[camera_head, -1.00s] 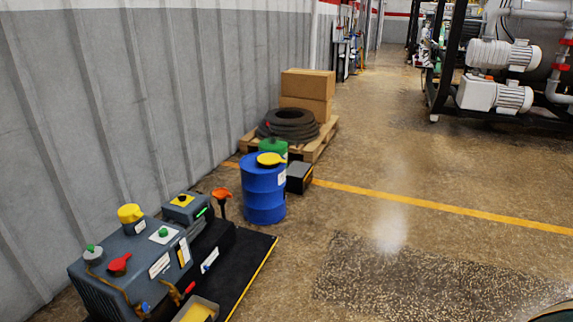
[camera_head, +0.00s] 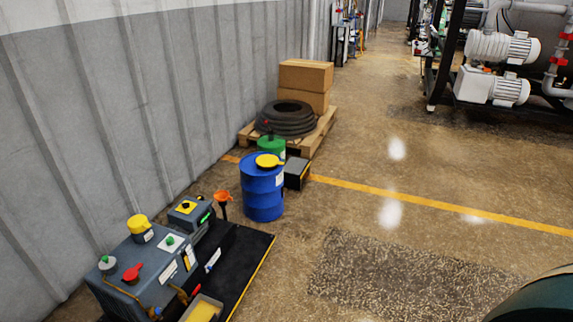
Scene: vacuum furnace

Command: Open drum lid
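A blue drum (camera_head: 263,193) stands upright on the floor near the middle of the head view. A yellow lid (camera_head: 269,160) lies on its top and looks closed. A smaller green container (camera_head: 271,146) stands just behind the drum. Neither of my grippers is in view.
A grey machine (camera_head: 150,265) on a black mat (camera_head: 252,262) is at the lower left by the wall. A pallet (camera_head: 322,135) with boxes (camera_head: 306,80) and black coils (camera_head: 288,117) is behind. Floor to the right is clear.

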